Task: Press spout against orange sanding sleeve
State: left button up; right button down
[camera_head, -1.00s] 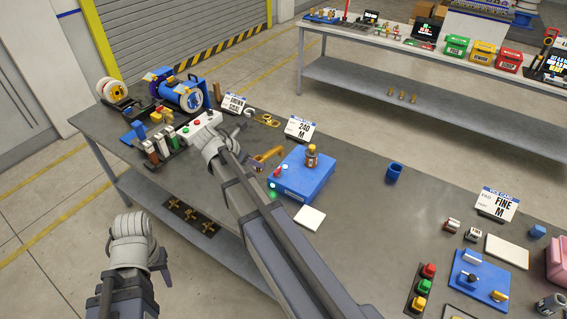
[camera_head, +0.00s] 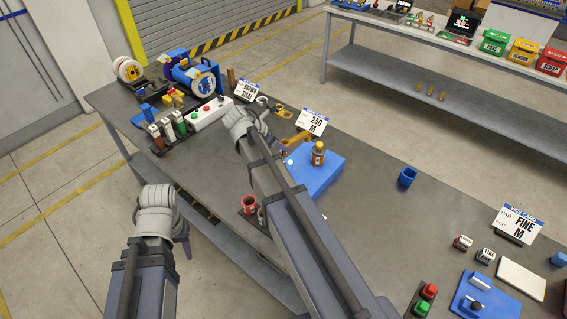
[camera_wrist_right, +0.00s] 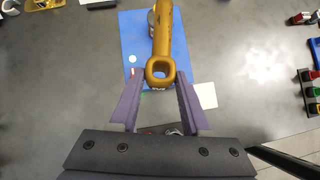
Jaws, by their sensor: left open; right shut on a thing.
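My right gripper (camera_wrist_right: 160,77) is shut on the golden-brown spout (camera_wrist_right: 162,40), whose ring end sits between the purple fingers. The spout also shows in the head view (camera_head: 298,139), beside the blue box (camera_head: 322,172). An orange-brown sleeve (camera_head: 318,153) stands upright on that box, right of the spout. In the wrist view the spout's far end overlaps the sleeve's place, so I cannot tell whether they touch. My right fingers are mostly hidden behind my arm in the head view. My left gripper (camera_head: 182,238) is open and empty, off the table's front edge.
The blue box (camera_wrist_right: 135,35) carries a green light and a red button. A blue cup (camera_head: 407,177) stands right of it, with clear table between. A red sleeve (camera_head: 249,204) is near the front edge. A white switch box (camera_head: 212,115) and a blue grinder (camera_head: 195,76) stand left.

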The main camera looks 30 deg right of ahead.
notch_tip(320, 180, down, 9)
jog(key=b, duration=0.8)
jog(key=shift+a+b, duration=0.25)
jog(key=shift+b, duration=0.1)
jog(key=shift+f, duration=0.1)
notch_tip(320, 180, down, 8)
jog(key=d+b, duration=0.2)
jog(key=b, duration=0.5)
jog(key=shift+w+r+b, duration=0.15)
jog(key=shift+r+b, duration=0.1)
jog(key=shift+b, duration=0.1)
jog(key=shift+f, duration=0.15)
jog(key=shift+w+d, duration=0.15)
jog(key=shift+d, duration=0.55)
jog(key=shift+w+d, duration=0.1)
jog(key=shift+d, duration=0.55)
dwell(3.4)
